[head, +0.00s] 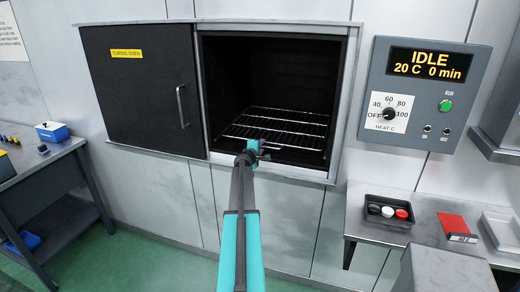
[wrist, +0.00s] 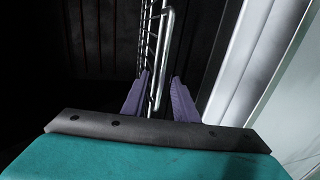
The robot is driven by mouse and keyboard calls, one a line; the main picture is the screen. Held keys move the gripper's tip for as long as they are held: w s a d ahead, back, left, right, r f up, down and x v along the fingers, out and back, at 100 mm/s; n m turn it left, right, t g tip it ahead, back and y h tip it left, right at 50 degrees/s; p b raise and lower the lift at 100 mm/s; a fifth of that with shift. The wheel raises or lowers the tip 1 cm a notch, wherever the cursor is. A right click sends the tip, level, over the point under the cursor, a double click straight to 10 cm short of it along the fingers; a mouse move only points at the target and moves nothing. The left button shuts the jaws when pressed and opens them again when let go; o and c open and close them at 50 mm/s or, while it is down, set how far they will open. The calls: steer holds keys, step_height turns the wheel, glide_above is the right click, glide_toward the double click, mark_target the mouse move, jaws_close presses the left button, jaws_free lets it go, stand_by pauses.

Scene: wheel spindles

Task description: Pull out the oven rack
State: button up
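The oven rack (head: 285,124) is a wire grid lying flat inside the dark oven cavity. In the wrist view its wires (wrist: 147,40) and a pale front handle loop (wrist: 167,40) run upward in the picture. My gripper (head: 252,150) is at the front of the oven opening, at the rack's near edge. In the wrist view my gripper (wrist: 160,77) has its two purple fingers apart, one on each side of the handle bar, with gaps showing.
The oven door (head: 140,100) stands left of the opening, which is clear. The oven's right frame (head: 345,100) is close to the rack. A control panel (head: 425,95) reads IDLE, 20 C. A side table (head: 350,225) with a dark tray stands at right; a bench (head: 40,165) at left.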

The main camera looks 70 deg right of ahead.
jaws_close()
stand_by(1.2)
